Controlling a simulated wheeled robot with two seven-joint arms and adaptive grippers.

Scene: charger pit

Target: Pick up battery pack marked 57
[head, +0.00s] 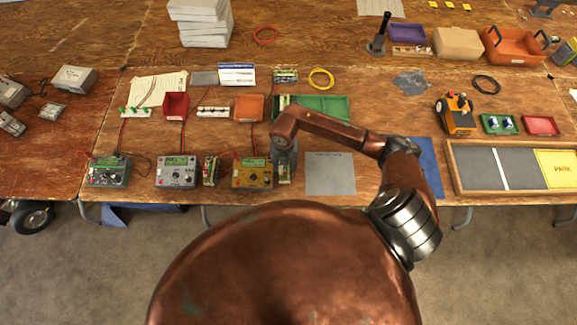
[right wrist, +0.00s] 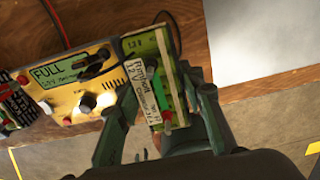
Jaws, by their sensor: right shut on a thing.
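My right gripper (head: 285,148) reaches down at the right side of the yellow charger (head: 252,174). It is shut on a green battery pack (head: 285,174). In the right wrist view the fingers (right wrist: 160,95) stand on both sides of this pack (right wrist: 151,70), which has handwritten tape and a marking at its far end too small to read surely as 57. The pack is beside the yellow charger (right wrist: 85,85), whose display reads FULL. I cannot tell whether the pack touches the table. My left gripper is not in view.
A grey charger (head: 176,172) and a dark green charger (head: 108,171) stand left, with another pack (head: 210,170) beside the grey one. A green tray (head: 325,106) lies behind my arm. A grey mat (head: 330,174) lies clear to the right. The table's front edge is close.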

